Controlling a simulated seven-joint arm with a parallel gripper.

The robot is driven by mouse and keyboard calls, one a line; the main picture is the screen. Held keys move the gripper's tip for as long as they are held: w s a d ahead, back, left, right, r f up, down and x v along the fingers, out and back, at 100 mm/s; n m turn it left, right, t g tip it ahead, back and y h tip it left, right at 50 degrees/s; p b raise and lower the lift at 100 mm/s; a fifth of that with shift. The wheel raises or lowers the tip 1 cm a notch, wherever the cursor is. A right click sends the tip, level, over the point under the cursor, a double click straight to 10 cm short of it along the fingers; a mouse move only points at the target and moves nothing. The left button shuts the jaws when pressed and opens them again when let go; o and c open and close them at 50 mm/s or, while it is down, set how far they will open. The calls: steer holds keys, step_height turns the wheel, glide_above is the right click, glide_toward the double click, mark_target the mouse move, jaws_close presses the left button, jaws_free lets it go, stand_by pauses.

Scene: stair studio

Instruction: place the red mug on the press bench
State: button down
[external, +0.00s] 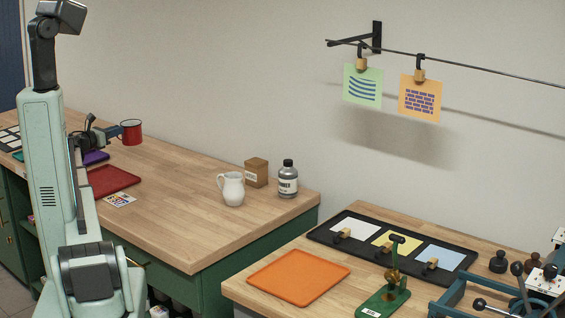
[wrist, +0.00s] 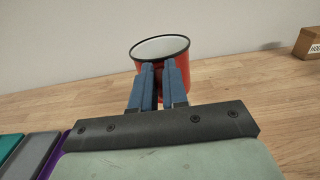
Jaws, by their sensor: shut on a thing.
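The red mug (external: 131,132) has a dark rim and a pale inside. It is upright at the far left, over the back wooden bench. In the wrist view the red mug (wrist: 182,68) is straight ahead, between and beyond the fingertips. My gripper (external: 116,132) is shut on its near side; it also shows in the wrist view (wrist: 159,68). Whether the mug touches the wood is hard to tell. The front right bench (external: 237,286) holds a small green press (external: 384,297) and a blue-framed press (external: 455,290) at the right edge.
The back bench (external: 170,200) carries a red tray (external: 108,181), white jug (external: 231,188), cardboard box (external: 257,172) and bottle (external: 288,179). A gap separates the benches. The front bench has an orange mat (external: 298,277) and a black tray (external: 335,246). Cards hang from a rail (external: 470,68).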

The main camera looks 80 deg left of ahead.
steer(key=shift+f, duration=5)
steer(key=shift+f, duration=0.1)
steer(key=c, duration=1.6)
jaws_free()
steer(key=shift+f, duration=0.1)
steer(key=o, duration=0.5)
steer(key=shift+c, duration=0.2)
